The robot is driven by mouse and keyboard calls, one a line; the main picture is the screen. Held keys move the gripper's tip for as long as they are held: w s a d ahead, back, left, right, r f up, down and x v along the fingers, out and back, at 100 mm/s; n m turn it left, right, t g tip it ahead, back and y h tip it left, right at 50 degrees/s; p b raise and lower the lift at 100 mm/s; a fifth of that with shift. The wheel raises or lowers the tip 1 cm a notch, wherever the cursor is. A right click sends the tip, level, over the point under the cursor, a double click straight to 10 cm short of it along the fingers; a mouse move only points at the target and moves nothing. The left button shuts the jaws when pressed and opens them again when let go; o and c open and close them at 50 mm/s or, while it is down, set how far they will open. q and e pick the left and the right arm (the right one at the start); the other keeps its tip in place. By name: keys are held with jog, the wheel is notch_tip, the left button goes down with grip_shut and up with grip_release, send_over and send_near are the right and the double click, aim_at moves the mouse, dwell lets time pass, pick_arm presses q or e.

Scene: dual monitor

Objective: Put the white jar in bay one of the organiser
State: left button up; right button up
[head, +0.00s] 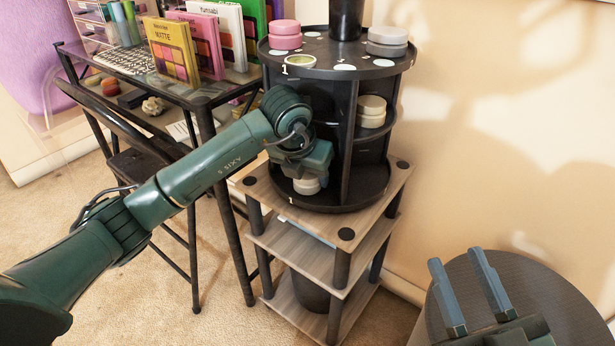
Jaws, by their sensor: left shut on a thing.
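The black round organiser (378,186) stands on a small wooden shelf unit, with open bays around a central divider. A white "1" shows on its top rim and another on its bottom rim. My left gripper (306,172) reaches into the lower front-left bay, above the lower "1". It is shut on the white jar (308,186), which is upright just above or on the bay floor; I cannot tell if it touches. The gripper hides part of the jar. My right gripper (455,256) is open and empty at the lower right, away from the organiser.
Pink jars (285,36), grey jars (387,40) and a black cup (346,18) stand on the organiser's top. Cream jars (371,110) sit in a middle bay. A dark table (215,92) with palettes and a black chair (140,155) stand left.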

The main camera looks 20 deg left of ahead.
pick_arm(q)
jog(key=shift+f, duration=0.1)
jog(key=o, duration=1)
